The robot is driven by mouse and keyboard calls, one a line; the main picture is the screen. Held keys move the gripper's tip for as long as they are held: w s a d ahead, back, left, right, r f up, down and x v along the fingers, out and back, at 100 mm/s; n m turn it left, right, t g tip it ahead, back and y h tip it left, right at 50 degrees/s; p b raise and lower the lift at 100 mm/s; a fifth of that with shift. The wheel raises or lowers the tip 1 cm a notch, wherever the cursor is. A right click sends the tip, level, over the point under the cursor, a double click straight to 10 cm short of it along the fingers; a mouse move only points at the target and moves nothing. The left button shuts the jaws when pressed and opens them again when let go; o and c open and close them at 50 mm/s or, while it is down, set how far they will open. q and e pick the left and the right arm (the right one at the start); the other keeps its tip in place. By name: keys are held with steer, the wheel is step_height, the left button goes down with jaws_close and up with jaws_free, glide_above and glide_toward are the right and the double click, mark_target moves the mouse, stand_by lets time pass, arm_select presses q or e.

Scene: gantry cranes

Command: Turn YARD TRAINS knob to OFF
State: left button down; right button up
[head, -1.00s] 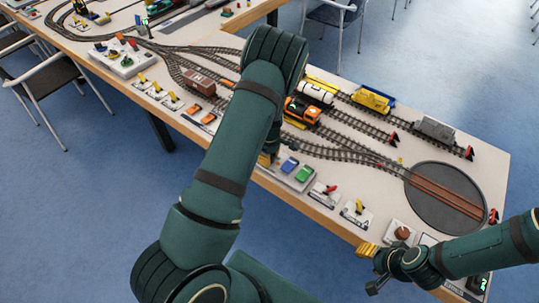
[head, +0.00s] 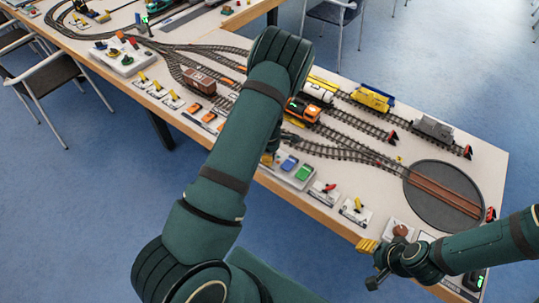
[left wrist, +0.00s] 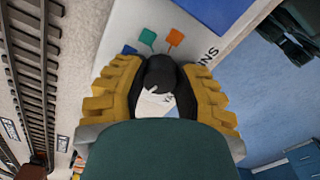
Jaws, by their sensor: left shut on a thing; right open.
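A black knob (left wrist: 160,70) on a pale plate (left wrist: 195,14) stands between the yellow finger pads of my left gripper (left wrist: 159,84) in the left wrist view. The pads press on it from both sides. Lettering on the plate is partly covered; an end reading "ONS" shows. A small green square (left wrist: 148,36) and an orange square (left wrist: 175,37) lie just beyond the knob. The knob's setting cannot be read. In the head view my left arm hides the knob and most of that gripper. My right gripper (head: 369,263) is open and empty at the table's front edge.
The layout table (head: 455,155) carries tracks, wagons and a round turntable (head: 425,190). A panel with a blue and a green button (head: 304,173) and several small levers line the front edge near my left arm. Blue floor lies in front.

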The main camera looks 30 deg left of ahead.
arm_select(q)
steer(key=c, duration=0.6)
jaws_free()
step_height(320, 180, up, 12)
stand_by(0.4)
